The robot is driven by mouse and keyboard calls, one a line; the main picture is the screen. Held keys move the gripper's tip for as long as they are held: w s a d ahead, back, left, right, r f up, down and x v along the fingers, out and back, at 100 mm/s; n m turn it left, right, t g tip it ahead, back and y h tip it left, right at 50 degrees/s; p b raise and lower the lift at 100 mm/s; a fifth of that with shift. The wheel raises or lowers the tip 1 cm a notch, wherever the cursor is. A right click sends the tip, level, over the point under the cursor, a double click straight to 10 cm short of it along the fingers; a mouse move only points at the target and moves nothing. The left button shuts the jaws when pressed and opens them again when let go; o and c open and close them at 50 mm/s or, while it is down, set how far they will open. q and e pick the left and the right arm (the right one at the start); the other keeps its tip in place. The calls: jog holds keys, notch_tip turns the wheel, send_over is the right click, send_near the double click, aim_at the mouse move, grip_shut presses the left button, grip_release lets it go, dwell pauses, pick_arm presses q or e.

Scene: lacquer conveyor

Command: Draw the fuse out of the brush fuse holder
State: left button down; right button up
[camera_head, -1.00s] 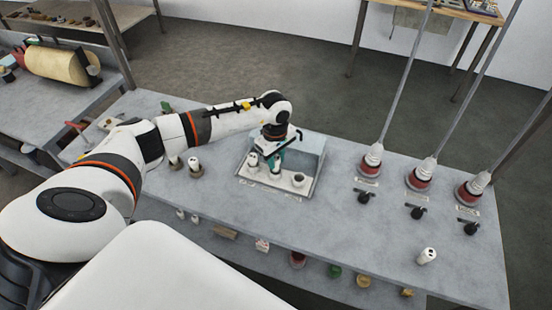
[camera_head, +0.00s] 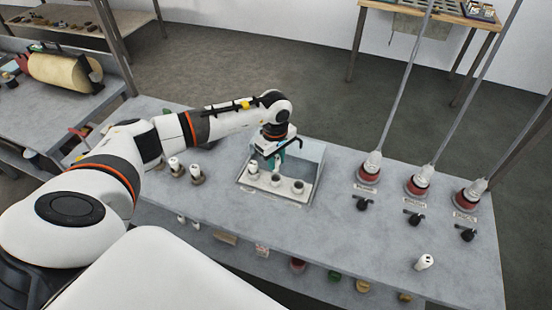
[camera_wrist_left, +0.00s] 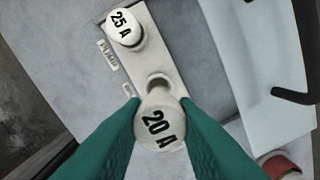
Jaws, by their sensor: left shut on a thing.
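My left gripper (camera_head: 273,163) is shut on a white fuse marked 20 A (camera_wrist_left: 160,124), held between its green fingers. In the head view the middle fuse holder (camera_head: 276,180) on the white base shows a dark, open mouth below the gripper. In the left wrist view its pale socket (camera_wrist_left: 158,82) shows just past the fuse, which looks apart from it. The left holder carries a white fuse (camera_head: 253,168), marked 25 A (camera_wrist_left: 122,26) in the left wrist view. The right holder (camera_head: 298,187) is empty. My right gripper is out of view.
Two white fuses (camera_head: 174,163) (camera_head: 195,170) stand in holders to the left. Red-and-white fittings with rods (camera_head: 369,168) and black knobs (camera_head: 363,203) line the right. A white piece (camera_head: 424,262) lies near the front edge.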

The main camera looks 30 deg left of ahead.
pick_arm(q)
jog(key=shift+r, duration=0.1)
jog(key=shift+r+p, duration=0.9)
jog(key=shift+r, duration=0.5)
